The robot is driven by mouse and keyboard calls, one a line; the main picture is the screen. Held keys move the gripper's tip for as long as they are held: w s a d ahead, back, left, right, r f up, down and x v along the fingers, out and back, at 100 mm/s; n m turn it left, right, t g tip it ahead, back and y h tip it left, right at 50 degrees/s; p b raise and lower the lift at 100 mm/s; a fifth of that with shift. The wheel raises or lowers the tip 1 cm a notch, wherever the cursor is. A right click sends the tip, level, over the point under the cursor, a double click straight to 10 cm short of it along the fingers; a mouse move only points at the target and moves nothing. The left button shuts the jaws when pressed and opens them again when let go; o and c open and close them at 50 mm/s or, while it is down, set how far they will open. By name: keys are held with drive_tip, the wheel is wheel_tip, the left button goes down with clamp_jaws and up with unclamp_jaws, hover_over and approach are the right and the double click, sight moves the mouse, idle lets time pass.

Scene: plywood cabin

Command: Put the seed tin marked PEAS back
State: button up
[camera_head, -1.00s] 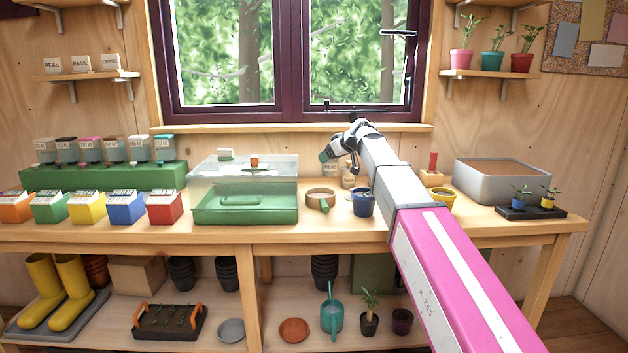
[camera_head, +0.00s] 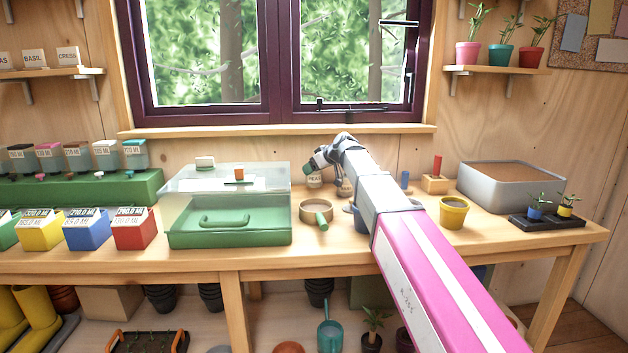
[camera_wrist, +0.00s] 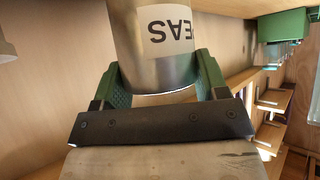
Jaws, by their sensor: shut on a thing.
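The PEAS tin (camera_wrist: 152,45) is a metal cylinder with a pale label, upside down in the wrist view. My gripper (camera_wrist: 160,90) is shut on it, with the green fingers on either side. In the head view my gripper (camera_head: 312,168) is over the back of the bench, and the tin (camera_head: 314,181) shows just below it. Whether the tin touches the bench is unclear. A second labelled tin (camera_head: 346,188) stands close to the right, partly hidden by my arm. The wall shelf (camera_head: 50,73) at the upper left carries cards; the leftmost, ending in "AS" (camera_head: 3,61), is cut by the frame edge.
A clear-lidded green box (camera_head: 230,220) and a round sieve (camera_head: 316,211) stand left of my arm. Coloured seed boxes (camera_head: 133,229) and a row of jars on a green stand (camera_head: 80,188) fill the left. A yellow pot (camera_head: 453,212) and a grey tub (camera_head: 520,185) stand right.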

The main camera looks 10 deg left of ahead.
sight(314, 177)
drive_tip(key=shift+f, duration=2.05)
drive_tip(key=shift+f, duration=0.1)
drive_tip(key=o, duration=1)
drive_tip(key=v, duration=1.2)
